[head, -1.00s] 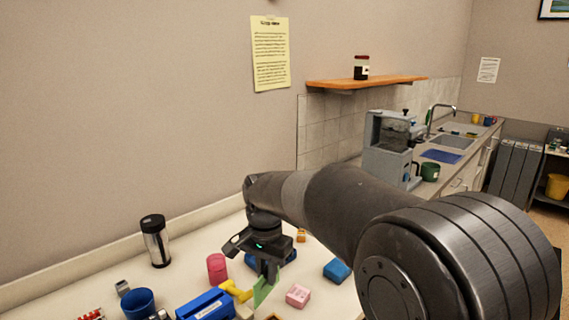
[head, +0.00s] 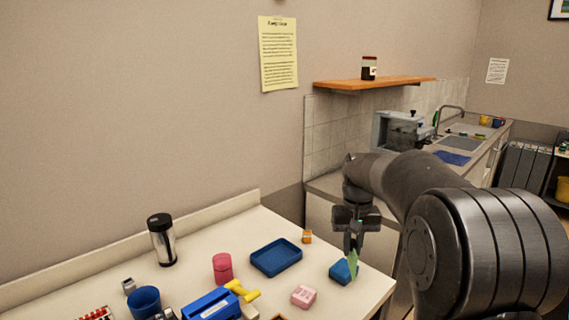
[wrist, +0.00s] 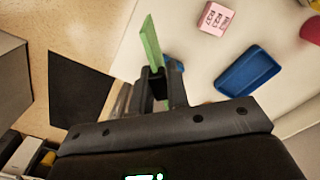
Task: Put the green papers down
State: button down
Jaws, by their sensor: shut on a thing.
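The green papers (wrist: 150,42) are a thin, flat green piece held between the fingers of my gripper (wrist: 158,85) in the wrist view. In the head view the green papers (head: 352,264) hang below my gripper (head: 354,240). They appear in front of a blue block-like thing (head: 339,273) near the table's right edge. I cannot tell whether they touch it. My gripper is shut on the papers.
The white table (head: 215,262) holds an empty-looking blue tray (head: 276,259), a pink box (head: 304,296), an orange item (head: 307,237), a pink cup (head: 222,268), a black-and-silver tumbler (head: 162,240) and a blue cup (head: 144,303). Floor shows past the right edge.

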jog(key=shift+a, duration=0.1)
jog(key=w+a+n, duration=0.2)
jog(key=a, duration=1.9)
jog(key=s+a+n, duration=0.1)
jog(key=s+a, duration=0.2)
jog(key=a, duration=0.7)
jog(key=s+a+n, duration=0.2)
jog(key=s+a, duration=0.1)
jog(key=a, duration=0.7)
jog(key=s+a+f+n, duration=0.2)
jog(key=s+a, duration=1.2)
jog(key=a, duration=0.4)
jog(key=s+a+f+n, duration=0.1)
jog(key=s+a, duration=0.5)
jog(key=s, duration=0.3)
jog(key=s+a+n, duration=0.1)
jog(key=s+a, duration=0.5)
jog(key=s, duration=0.4)
jog(key=shift+s+d+f, duration=0.1)
jog(key=shift+f, duration=2.4)
jog(key=shift+s+f, duration=0.1)
jog(key=shift+f, duration=2.4)
